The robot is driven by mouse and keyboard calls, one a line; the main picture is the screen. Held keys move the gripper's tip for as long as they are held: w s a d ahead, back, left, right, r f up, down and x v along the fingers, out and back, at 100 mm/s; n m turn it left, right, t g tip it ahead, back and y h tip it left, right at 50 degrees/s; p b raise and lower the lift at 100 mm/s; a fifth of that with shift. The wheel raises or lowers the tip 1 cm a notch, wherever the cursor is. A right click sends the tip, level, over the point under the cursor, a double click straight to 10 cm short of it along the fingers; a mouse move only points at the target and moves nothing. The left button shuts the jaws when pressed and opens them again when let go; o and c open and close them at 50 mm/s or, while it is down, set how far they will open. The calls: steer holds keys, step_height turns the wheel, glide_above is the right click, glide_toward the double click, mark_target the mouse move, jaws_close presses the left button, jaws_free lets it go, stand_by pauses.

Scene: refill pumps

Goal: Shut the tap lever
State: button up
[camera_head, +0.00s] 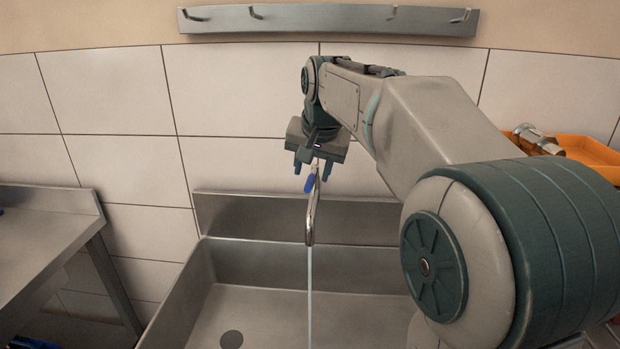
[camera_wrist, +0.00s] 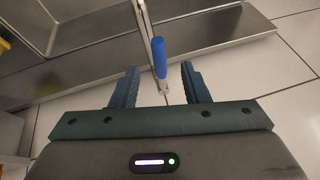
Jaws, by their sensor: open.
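The metal tap (camera_head: 311,220) rises at the back of the sink, and a thin stream of water (camera_head: 309,285) runs down from its spout. Its blue tap lever (camera_head: 309,184) shows just below my gripper (camera_head: 312,168). In the wrist view the blue lever (camera_wrist: 159,57) stands between the two dark fingertips of my gripper (camera_wrist: 159,68), with a visible gap on each side. My gripper is open and holds nothing. I cannot tell exactly how far the lever reaches between the fingers in depth.
The steel sink (camera_head: 205,290) lies below, with a dark drain (camera_head: 231,339). A steel table (camera_head: 40,235) stands at the left. A hook rail (camera_head: 330,20) is on the tiled wall. An orange bin (camera_head: 590,152) with a metal part (camera_head: 538,140) is at the right, partly behind my arm.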

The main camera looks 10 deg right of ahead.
mark_target(310, 180)
steer(key=shift+x, duration=1.65)
jaws_close()
